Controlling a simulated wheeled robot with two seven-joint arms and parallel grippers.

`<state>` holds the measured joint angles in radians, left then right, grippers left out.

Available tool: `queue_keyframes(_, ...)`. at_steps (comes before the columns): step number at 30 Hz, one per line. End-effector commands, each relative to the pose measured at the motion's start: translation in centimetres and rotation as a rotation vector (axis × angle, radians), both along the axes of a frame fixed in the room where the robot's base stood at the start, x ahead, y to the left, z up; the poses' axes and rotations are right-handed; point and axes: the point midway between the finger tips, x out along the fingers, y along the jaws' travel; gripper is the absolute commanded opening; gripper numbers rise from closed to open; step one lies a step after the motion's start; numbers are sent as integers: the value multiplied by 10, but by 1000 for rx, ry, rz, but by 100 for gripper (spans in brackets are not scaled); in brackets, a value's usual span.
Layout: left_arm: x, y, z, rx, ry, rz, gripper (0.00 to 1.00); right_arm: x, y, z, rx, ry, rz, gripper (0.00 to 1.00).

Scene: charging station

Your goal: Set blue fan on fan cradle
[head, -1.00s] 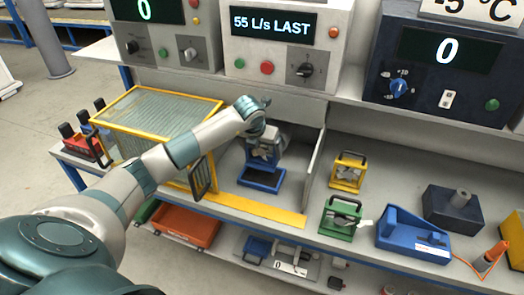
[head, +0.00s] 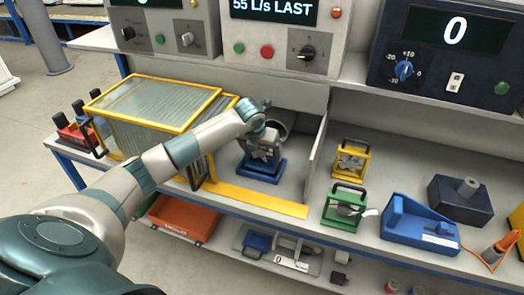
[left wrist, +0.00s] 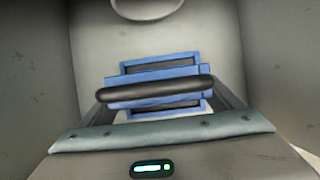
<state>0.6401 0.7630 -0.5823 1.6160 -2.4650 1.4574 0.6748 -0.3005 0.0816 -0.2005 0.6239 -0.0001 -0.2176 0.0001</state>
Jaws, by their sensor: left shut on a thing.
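My left gripper (head: 264,141) is shut on the blue fan (head: 261,158), inside a grey-walled bay. The fan is upright and sits low, right over the blue frame of the fan cradle (head: 262,177). In the left wrist view the fan's black handle (left wrist: 158,95) lies across the jaws, with the blue fan body (left wrist: 160,74) below it. Blue edges of the cradle (left wrist: 160,60) show behind the fan. I cannot tell whether the fan touches the cradle. My right gripper is out of view.
A yellow-framed clear cover (head: 155,103) stands left of the bay, and a thin wall (head: 316,157) closes its right side. A yellow fan (head: 350,159), green fan (head: 344,207) and blue device (head: 420,225) stand to the right. A yellow strip (head: 255,199) marks the front edge.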

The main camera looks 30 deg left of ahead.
Motion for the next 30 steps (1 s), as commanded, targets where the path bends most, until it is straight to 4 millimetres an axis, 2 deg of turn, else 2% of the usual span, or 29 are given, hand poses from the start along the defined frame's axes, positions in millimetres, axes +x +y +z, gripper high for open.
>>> queue_keyframes(15,0,0,-4,0,-2,0,55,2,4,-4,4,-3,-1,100)
queue_keyframes(16,0,0,-4,0,-2,0,91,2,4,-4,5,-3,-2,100)
queue_keyframes(17,0,0,-5,0,-2,0,98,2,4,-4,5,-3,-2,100)
queue_keyframes(18,0,0,-5,0,-2,0,100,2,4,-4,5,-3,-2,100)
queue_keyframes(30,-2,-1,0,0,-2,-1,100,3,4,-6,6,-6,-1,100)
